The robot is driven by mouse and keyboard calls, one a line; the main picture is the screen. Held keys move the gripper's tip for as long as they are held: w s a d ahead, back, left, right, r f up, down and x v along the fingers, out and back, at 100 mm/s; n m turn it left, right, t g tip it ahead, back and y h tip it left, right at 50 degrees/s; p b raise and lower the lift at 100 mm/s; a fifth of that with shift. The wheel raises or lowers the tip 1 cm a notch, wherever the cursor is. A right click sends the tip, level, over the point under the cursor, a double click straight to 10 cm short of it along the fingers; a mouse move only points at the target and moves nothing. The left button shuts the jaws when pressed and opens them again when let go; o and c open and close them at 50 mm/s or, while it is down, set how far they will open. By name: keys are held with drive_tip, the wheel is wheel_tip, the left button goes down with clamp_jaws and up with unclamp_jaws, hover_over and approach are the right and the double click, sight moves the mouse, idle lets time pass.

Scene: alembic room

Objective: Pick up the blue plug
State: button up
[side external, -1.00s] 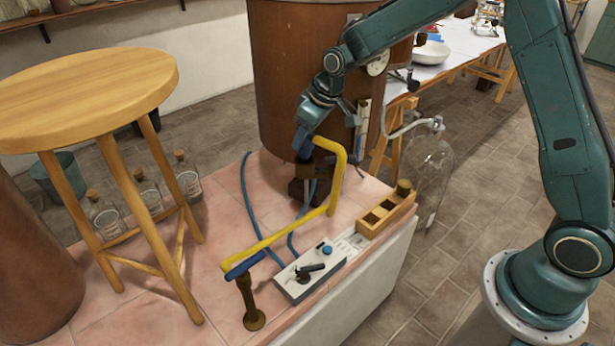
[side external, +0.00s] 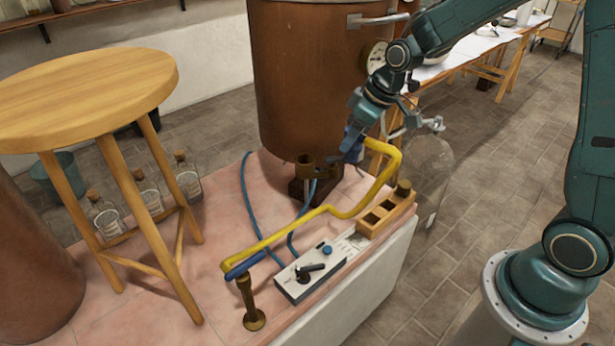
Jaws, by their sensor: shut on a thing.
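My gripper (side external: 349,157) is above the right edge of the tiled bench, to the right of the copper vessel, and is shut on a blue plug (side external: 354,138). Much of the plug is hidden by the fingers. A yellow tube (side external: 335,212) bends down from beside the plug and runs to the front left. Its other end has a blue piece (side external: 245,266) resting on a brass stand (side external: 250,303). A brass holder on a dark block (side external: 304,163) stands left of my gripper with its top ring empty.
A grey control box (side external: 300,277) with a knob and a wooden rack (side external: 386,214) lie on the bench. Blue hoses (side external: 247,190) run across the tiles. A wooden stool (side external: 88,80) is at left. A glass bottle (side external: 428,175) is just beyond my gripper.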

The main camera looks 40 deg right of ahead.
drive_tip(key=s+d, duration=0.2)
drive_tip(key=s, duration=0.4)
drive_tip(key=shift+d+f, duration=0.1)
drive_tip(key=shift+d, duration=0.05)
idle(0.7)
drive_tip(key=w+d+f+n, duration=0.1)
drive_tip(key=w+d+f, duration=0.1)
drive_tip(key=f, duration=0.5)
drive_tip(key=w+d+f+n, duration=0.1)
drive_tip(key=d+f, duration=0.4)
drive_tip(key=f, duration=0.3)
drive_tip(key=w+d+f+n+y, duration=0.1)
drive_tip(key=d+f, duration=0.3)
drive_tip(key=f, duration=0.4)
drive_tip(key=shift+w+d+f+g, duration=0.2)
drive_tip(key=shift+w+d+g, duration=0.1)
drive_tip(key=shift+w, duration=0.55)
drive_tip(key=shift+f, duration=0.15)
drive_tip(key=shift+f, duration=2.35)
drive_tip(key=shift+f, duration=0.95)
